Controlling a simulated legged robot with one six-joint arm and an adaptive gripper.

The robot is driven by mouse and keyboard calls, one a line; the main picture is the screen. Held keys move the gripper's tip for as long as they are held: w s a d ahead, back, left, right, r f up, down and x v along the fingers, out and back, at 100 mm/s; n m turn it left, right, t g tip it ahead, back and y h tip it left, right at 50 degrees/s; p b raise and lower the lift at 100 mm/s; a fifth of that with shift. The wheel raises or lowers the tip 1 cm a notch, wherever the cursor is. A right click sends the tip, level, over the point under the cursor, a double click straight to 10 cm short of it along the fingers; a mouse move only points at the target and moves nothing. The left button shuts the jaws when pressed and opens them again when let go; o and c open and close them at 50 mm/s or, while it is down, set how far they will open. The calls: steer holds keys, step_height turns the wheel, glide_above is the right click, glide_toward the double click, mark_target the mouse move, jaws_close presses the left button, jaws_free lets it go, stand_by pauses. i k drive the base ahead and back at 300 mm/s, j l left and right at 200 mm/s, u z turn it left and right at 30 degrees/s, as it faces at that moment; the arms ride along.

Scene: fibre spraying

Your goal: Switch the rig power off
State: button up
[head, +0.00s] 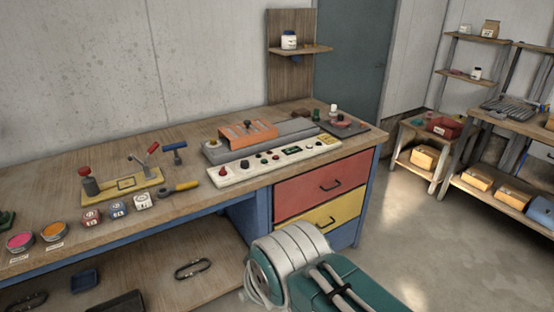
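A long white control panel (250,172) lies along the front of the workbench, right of centre. It carries a red knob (222,171) at its left end, several small dark and red knobs, a dark display (291,150) and a yellow label or plate (328,140) at its right end. Behind it stands a grey rig with an orange cover (247,134). Which control is the rig power, and its position, I cannot tell at this size. My gripper is not in view; only white and teal links of my arm show at the bottom, in front of the bench.
On the bench (50,190) to the left are a yellow-based lever fixture (125,188), a yellow-handled tool (180,188), several small blocks and round tins. Red (320,184) and yellow drawers sit below the panel. Shelves stand at right; the floor (400,240) between is clear.

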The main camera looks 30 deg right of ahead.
mark_target(223, 172)
steer(key=i+l, duration=0.9)
steer(key=i, duration=0.25)
